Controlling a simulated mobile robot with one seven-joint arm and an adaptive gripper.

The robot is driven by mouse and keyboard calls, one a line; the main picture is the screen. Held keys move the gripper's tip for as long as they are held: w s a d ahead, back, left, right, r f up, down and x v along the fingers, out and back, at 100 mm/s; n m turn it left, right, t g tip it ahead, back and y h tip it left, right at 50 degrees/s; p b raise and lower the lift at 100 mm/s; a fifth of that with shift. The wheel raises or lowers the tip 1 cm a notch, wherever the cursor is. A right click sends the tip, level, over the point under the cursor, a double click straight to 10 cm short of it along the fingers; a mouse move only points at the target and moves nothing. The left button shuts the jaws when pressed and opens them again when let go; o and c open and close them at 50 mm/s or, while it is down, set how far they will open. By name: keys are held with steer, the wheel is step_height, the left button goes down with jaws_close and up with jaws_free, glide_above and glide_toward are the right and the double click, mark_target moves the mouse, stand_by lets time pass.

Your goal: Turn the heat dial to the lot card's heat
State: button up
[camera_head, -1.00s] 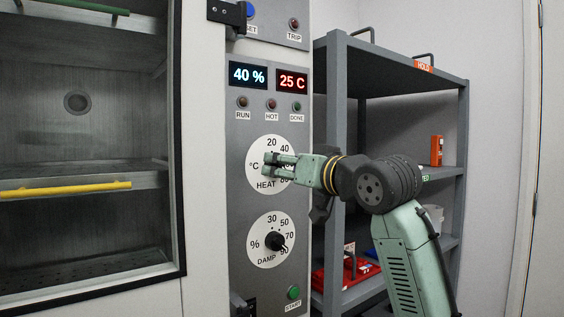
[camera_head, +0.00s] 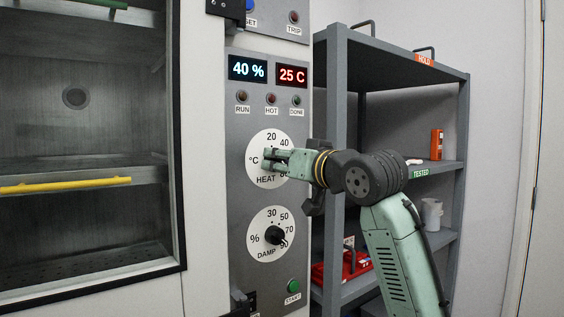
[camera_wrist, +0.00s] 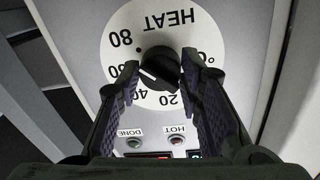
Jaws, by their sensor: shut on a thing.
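The heat dial (camera_head: 269,178) is a white round face on the grey panel, marked 20, 40 and 80, with HEAT below. My gripper (camera_head: 267,158) reaches it from the right and covers part of the face. In the wrist view the face is upside down, and my gripper (camera_wrist: 158,82) is shut on the black heat knob (camera_wrist: 160,62), one finger on each side. A white line shows on the knob, but I cannot tell its exact setting. The red display (camera_head: 293,75) reads 25 C. I cannot make out a lot card.
The damp dial (camera_head: 269,236) sits just below, with the START button (camera_head: 293,286) under it. The blue display (camera_head: 247,69) reads 40 %. The grey shelf rack (camera_head: 338,110) stands close at the right, behind my arm. The glass-fronted chamber (camera_head: 80,120) is at the left.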

steer(key=c, duration=0.3)
steer(key=shift+c, duration=0.2)
steer(key=shift+n, duration=0.4)
steer(key=n, duration=0.3)
steer(key=shift+n+p, duration=0.4)
steer(key=shift+n+y, duration=0.3)
steer(key=shift+n, duration=1.9)
steer(key=o, duration=1.2)
steer(key=shift+c, duration=0.2)
